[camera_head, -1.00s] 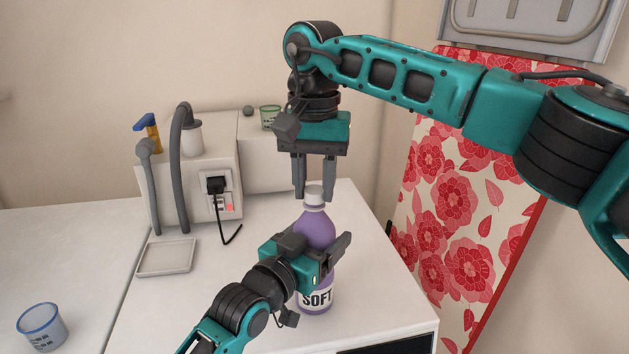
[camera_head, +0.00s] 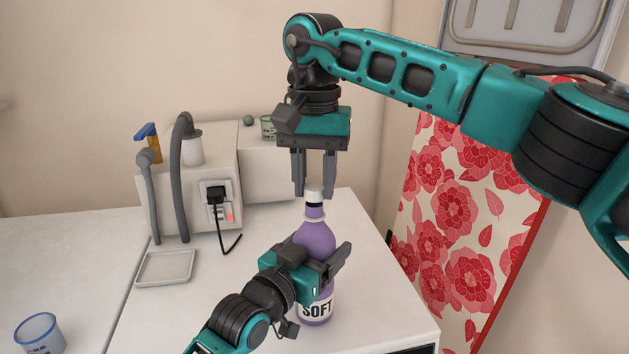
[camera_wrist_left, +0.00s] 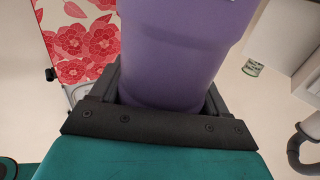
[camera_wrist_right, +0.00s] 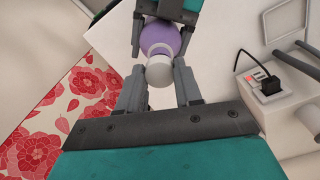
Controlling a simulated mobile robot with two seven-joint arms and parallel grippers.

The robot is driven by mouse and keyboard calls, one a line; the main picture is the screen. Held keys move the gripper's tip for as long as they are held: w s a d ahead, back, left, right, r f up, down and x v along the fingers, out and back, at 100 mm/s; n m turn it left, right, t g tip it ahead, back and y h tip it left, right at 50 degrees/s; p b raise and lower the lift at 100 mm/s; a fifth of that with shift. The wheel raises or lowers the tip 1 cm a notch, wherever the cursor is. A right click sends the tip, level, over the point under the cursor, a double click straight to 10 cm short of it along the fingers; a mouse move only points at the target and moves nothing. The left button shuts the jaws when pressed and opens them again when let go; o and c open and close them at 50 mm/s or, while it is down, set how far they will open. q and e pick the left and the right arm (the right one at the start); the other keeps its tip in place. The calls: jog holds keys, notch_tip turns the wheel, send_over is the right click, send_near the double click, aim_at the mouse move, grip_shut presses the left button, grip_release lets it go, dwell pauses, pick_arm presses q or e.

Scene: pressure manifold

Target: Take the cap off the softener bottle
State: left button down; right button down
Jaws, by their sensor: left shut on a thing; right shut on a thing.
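The purple softener bottle (camera_head: 315,238), with a white SOFT label, stands upright near the counter's front right. My left gripper (camera_head: 322,260) is shut around its body, which fills the jaws in the left wrist view (camera_wrist_left: 175,50). My right gripper (camera_head: 314,189) points down from above and is shut on the white cap (camera_head: 314,194). The cap is above the bottle's neck, with a dark band and purple neck showing beneath it. It also shows between the fingers in the right wrist view (camera_wrist_right: 160,71). Whether the cap still touches the neck is unclear.
A white appliance (camera_head: 190,185) with grey hoses and a black plug stands behind left. A shallow tray (camera_head: 166,268) lies on the counter to the left, and a clear blue-rimmed cup (camera_head: 40,334) stands at the front left. A red floral panel (camera_head: 465,210) stands at the right.

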aim_at(314, 187)
jog(key=shift+r, duration=2)
pick_arm(q)
grip_release()
jog(key=v, duration=1.2)
pick_arm(e)
jog(key=shift+r, duration=0.15)
